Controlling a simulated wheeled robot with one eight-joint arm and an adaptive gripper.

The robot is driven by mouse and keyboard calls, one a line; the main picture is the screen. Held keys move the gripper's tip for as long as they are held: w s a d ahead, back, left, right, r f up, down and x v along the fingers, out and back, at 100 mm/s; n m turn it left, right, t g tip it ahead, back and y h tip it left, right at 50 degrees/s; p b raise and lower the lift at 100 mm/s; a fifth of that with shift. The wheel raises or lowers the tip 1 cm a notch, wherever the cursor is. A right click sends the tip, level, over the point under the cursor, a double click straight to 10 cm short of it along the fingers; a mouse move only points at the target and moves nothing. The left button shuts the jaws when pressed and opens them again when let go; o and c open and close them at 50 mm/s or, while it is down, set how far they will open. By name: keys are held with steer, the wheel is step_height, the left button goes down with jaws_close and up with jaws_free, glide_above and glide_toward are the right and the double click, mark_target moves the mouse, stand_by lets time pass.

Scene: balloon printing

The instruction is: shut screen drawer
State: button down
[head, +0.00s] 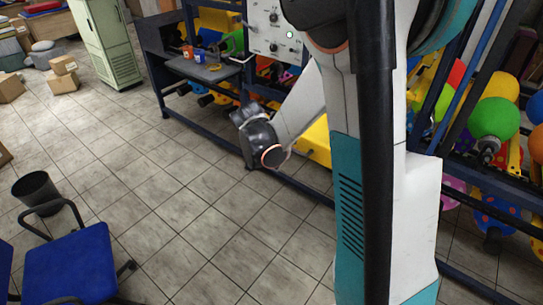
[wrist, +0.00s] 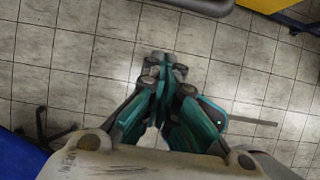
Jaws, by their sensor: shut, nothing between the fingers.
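My gripper (wrist: 166,66) is shut and empty, its teal and grey fingers together above bare floor tiles in the wrist view. In the head view my arm's wrist hangs in front of the dark blue machine frame, and the fingers cannot be made out. A yellow box-like part (head: 315,140) sits low in that frame, partly hidden behind my arm. A yellow part (wrist: 268,4) also shows at the top right of the wrist view, apart from the fingers. I cannot tell which part is the screen drawer or how far it stands open.
A grey shelf (head: 205,70) with small cups and a white control panel (head: 275,28) are on the frame. A blue chair (head: 70,265) and a black bin (head: 37,190) stand at left. Balloons (head: 493,118) fill a rack at right. The middle floor is clear.

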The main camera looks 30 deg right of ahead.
steer(key=shift+w+d+r, duration=0.1)
steer(key=shift+w+d, duration=0.15)
steer(key=shift+d, duration=0.4)
steer(key=shift+w+d, duration=0.2)
steer(key=shift+d, duration=0.45)
steer(key=shift+w+d+r, duration=0.1)
steer(key=shift+w+d, duration=0.15)
steer(key=shift+d, duration=0.4)
